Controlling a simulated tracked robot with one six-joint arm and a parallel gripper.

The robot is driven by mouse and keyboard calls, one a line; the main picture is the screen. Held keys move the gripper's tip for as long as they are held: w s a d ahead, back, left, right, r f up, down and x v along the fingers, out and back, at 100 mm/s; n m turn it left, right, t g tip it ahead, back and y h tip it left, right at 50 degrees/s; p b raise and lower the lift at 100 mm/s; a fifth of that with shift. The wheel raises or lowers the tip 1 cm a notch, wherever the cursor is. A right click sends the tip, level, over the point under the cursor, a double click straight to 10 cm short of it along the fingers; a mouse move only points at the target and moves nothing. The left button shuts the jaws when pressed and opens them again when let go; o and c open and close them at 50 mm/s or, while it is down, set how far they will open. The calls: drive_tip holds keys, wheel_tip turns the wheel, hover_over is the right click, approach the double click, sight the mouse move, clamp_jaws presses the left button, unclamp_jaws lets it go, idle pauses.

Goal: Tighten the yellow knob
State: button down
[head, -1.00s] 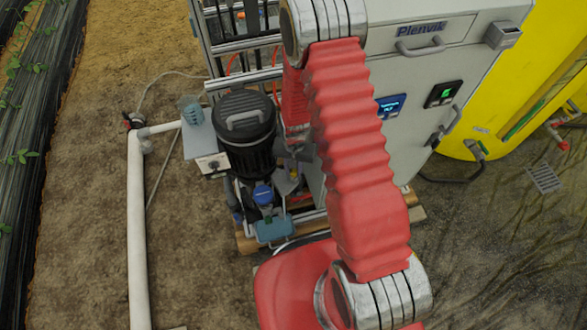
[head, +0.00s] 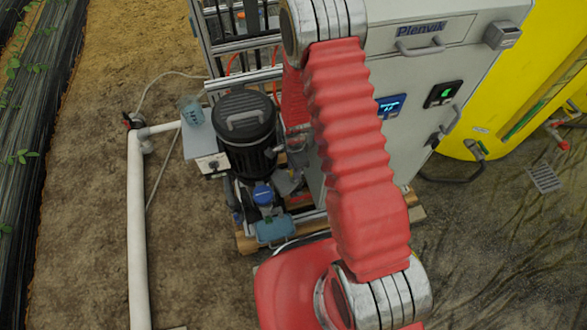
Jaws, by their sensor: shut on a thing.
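My gripper (head: 287,181) is small and partly hidden behind my red arm. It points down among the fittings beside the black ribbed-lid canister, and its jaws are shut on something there. The yellow knob does not show clearly. The jaws and wrist cover the spot they hold, so its contact and turn cannot be seen.
The black canister (head: 245,130) stands close left of my wrist. A blue-capped fitting (head: 263,194) and a teal box (head: 275,230) sit below it. A grey cabinet (head: 415,75) stands close on the right. A white pipe (head: 137,230) runs along the left, with bare soil between.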

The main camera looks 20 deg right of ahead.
drive_tip(key=shift+m, duration=0.9)
drive_tip(key=c, duration=1.5)
unclamp_jaws()
drive_tip(key=shift+r, duration=0.1)
wheel_tip(320, 180, up, 14)
drive_tip(key=shift+f, duration=0.2)
